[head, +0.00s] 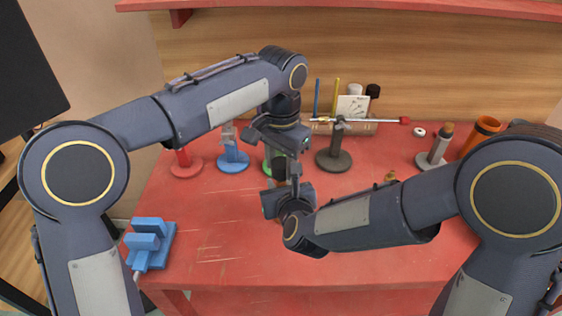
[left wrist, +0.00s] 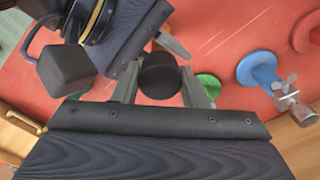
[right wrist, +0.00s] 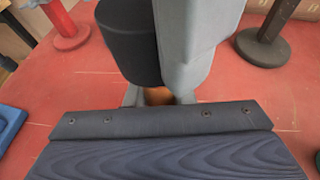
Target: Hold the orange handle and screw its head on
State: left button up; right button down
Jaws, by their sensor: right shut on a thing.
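The black head (head: 280,168) is a short dark cylinder in the middle of the table area. In the left wrist view the head (left wrist: 160,78) sits between the two fingers of my left gripper (left wrist: 160,90), which stand apart on either side of it. My left gripper comes down from above in the head view (head: 283,158). My right gripper (right wrist: 158,98) is shut on the orange handle (right wrist: 157,95), low beneath the head. Only a small orange patch shows between its fingers. Whether head and handle touch is hidden.
Red (head: 186,166), blue (head: 233,160) and dark (head: 334,160) stands line the back. A blue block fixture (head: 150,244) is at the left edge. An orange cup (head: 481,136) and a grey stand (head: 435,150) are at the right.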

pick_arm(q)
jog(key=o, duration=0.4)
jog(key=shift+r, duration=2.25)
jog(key=shift+c, duration=0.6)
jog(key=n, duration=0.4)
jog(key=shift+r, duration=0.35)
jog(key=n, duration=0.2)
jog(key=r+n, duration=0.1)
jog(key=n, duration=0.1)
jog(key=shift+n, duration=0.4)
jog(key=n, duration=0.4)
jog(key=shift+r, duration=0.4)
jog(key=n, duration=0.4)
jog(key=shift+r, duration=0.4)
